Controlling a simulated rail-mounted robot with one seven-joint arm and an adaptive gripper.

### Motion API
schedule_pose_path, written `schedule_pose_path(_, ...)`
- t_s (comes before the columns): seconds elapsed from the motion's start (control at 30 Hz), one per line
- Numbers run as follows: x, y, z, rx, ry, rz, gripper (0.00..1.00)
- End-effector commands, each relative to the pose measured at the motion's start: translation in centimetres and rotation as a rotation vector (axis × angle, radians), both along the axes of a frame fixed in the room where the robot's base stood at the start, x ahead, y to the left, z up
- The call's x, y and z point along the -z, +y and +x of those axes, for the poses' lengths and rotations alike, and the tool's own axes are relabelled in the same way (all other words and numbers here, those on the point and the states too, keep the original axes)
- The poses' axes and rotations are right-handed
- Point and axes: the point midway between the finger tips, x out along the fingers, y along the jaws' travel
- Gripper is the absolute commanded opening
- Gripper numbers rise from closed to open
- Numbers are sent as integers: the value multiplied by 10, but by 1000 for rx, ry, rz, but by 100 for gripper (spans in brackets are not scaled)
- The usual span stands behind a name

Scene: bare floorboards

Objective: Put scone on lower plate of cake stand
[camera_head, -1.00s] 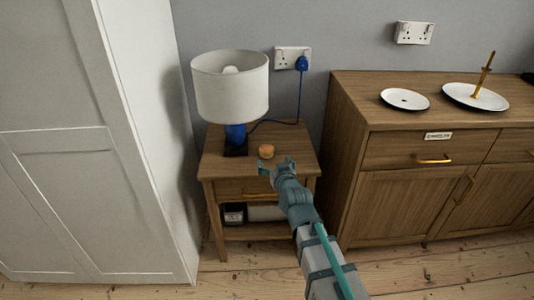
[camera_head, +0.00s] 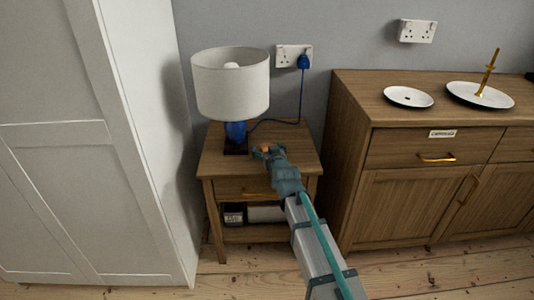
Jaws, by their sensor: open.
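The scone (camera_head: 267,148) is a small orange-brown piece on top of the bedside table, right of the lamp base. My gripper (camera_head: 265,152) is open at the scone, and its fingers partly hide it. I cannot tell whether they touch it. The cake stand is in parts on the sideboard at the right: a white plate with a gold upright post (camera_head: 480,94), and a separate smaller white plate (camera_head: 408,97) with a dark centre spot to its left.
The bedside table (camera_head: 215,155) holds a lamp with a white shade (camera_head: 231,84) and blue base, close left of my gripper. The wooden sideboard (camera_head: 350,88) stands right, higher than the table. A white wardrobe (camera_head: 90,150) is at left. A blue plug (camera_head: 303,62) and cable are behind.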

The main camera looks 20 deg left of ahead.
Motion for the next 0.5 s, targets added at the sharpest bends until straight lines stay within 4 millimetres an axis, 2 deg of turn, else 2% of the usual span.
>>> schedule_pose_path(0.23,0,1,1,0,0,0,86)
schedule_pose_path(0.5,0,1,1,0,0,0,41)
